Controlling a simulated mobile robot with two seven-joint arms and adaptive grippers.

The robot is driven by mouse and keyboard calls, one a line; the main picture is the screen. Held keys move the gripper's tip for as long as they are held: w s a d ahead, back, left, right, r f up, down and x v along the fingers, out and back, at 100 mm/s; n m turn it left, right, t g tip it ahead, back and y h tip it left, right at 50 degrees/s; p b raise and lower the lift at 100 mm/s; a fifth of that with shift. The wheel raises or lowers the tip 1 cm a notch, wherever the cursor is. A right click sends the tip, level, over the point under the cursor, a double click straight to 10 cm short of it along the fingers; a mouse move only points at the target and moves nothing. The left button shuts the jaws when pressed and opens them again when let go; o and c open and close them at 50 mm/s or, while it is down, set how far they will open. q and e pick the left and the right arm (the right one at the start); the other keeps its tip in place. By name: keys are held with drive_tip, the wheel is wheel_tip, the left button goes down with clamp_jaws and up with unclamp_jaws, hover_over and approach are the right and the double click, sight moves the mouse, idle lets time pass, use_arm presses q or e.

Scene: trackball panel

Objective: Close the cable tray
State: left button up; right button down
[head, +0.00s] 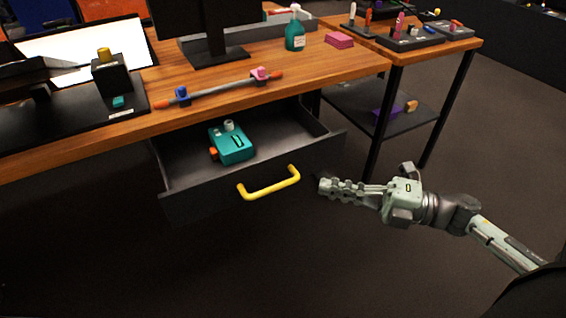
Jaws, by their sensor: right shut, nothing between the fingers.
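The cable tray (300,128) is a dark grey drawer under the wooden desk, and it stands pulled out. A yellow handle (270,186) sits on its front panel. A teal box (234,148) with an orange part and pale knobs lies inside the tray. My right gripper (326,187) is shut and empty, just to the right of the handle and in front of the tray's right end. It looks apart from the handle, though depth is hard to judge. My left gripper is out of view.
On the desk (345,70) stand a monitor (205,30), a green bottle (295,33), a bar with blue and pink clamps (222,89) and a black panel with a yellow-topped block (107,72). A side table's black leg (383,125) stands behind my right gripper. The floor in front is clear.

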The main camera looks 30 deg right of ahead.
sight(263, 163)
drive_tip(key=x, duration=0.7)
drive_tip(key=shift+w+a+r, duration=0.15)
drive_tip(key=shift+w+a, duration=0.05)
drive_tip(key=shift+a, duration=0.05)
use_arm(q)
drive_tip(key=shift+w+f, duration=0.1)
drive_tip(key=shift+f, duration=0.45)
use_arm(e)
drive_tip(key=shift+w+a, duration=0.2)
drive_tip(key=shift+w, duration=1.9)
